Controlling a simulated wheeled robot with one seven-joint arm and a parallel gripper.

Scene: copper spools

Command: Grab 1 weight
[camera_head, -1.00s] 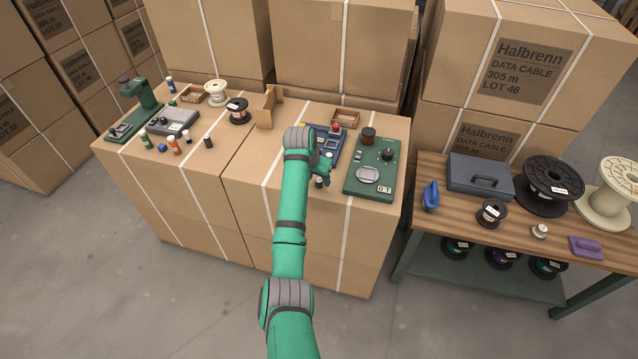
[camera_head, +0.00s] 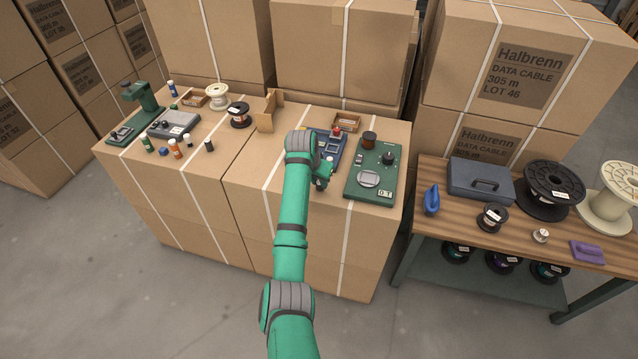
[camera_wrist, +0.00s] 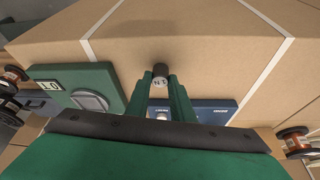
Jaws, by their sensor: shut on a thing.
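My gripper (camera_wrist: 161,80) is shut on a small dark cylindrical weight (camera_wrist: 160,69) with a pale label that seems to read "1 N". The weight sits between the two green fingertips in the wrist view, over the cardboard top. Whether it touches the cardboard is hard to tell. In the head view my gripper (camera_head: 322,181) is low over the right carton, just left of the green device. The weight is mostly hidden by the gripper there.
A green device (camera_head: 360,188) with a round plate stands right of my gripper. A blue device (camera_head: 340,150) lies just behind it. Left on the cartons are several small bottles, a grey scale (camera_head: 174,124) and spools. A wooden bench (camera_head: 450,235) stands at right.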

